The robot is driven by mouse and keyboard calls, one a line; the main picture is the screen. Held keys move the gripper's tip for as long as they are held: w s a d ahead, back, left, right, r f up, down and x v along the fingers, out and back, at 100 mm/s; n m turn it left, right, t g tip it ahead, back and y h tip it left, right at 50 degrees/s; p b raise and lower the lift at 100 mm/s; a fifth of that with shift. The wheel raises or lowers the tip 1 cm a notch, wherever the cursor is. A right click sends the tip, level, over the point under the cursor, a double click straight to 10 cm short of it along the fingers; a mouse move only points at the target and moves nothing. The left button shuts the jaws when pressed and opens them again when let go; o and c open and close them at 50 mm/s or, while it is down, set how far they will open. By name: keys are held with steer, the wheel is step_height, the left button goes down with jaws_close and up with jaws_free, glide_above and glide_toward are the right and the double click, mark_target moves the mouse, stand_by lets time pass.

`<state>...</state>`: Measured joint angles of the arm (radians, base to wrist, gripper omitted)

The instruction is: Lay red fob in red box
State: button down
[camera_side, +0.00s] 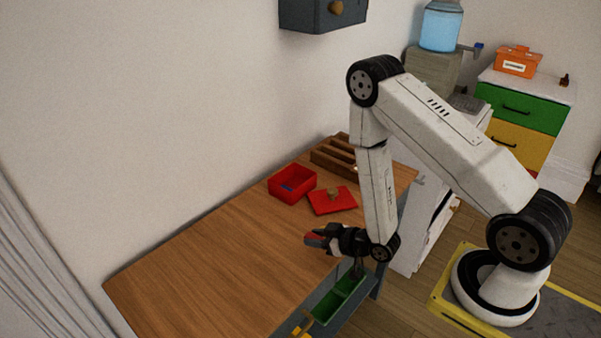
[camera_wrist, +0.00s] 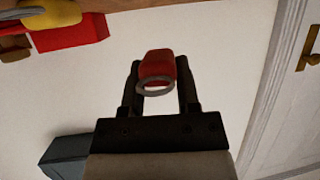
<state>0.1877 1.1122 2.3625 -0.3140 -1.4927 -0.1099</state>
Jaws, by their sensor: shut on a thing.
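The red fob (camera_wrist: 157,65) with its grey ring is pinched between the two fingers of my gripper (camera_wrist: 158,88) in the wrist view. In the side view my gripper (camera_side: 322,239) points left, held above the front right of the wooden table, with a bit of red fob (camera_side: 313,238) at its tips. The fob is apart from the box.
A wooden rack (camera_side: 336,155) stands behind the lid. A grey tray with green compartments (camera_side: 341,292) is at the table's front edge, below my gripper. The left part of the table (camera_side: 200,275) is clear. A dark cabinet (camera_side: 318,12) hangs on the wall.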

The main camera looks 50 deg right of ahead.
mark_target(316, 256)
steer(key=shift+f, duration=0.55)
steer(key=shift+f, duration=1.85)
steer(key=shift+f, duration=0.15)
steer(key=shift+c, duration=1.7)
jaws_free()
steer(key=v, duration=0.7)
steer(key=shift+s, duration=0.4)
steer(key=shift+w, duration=0.15)
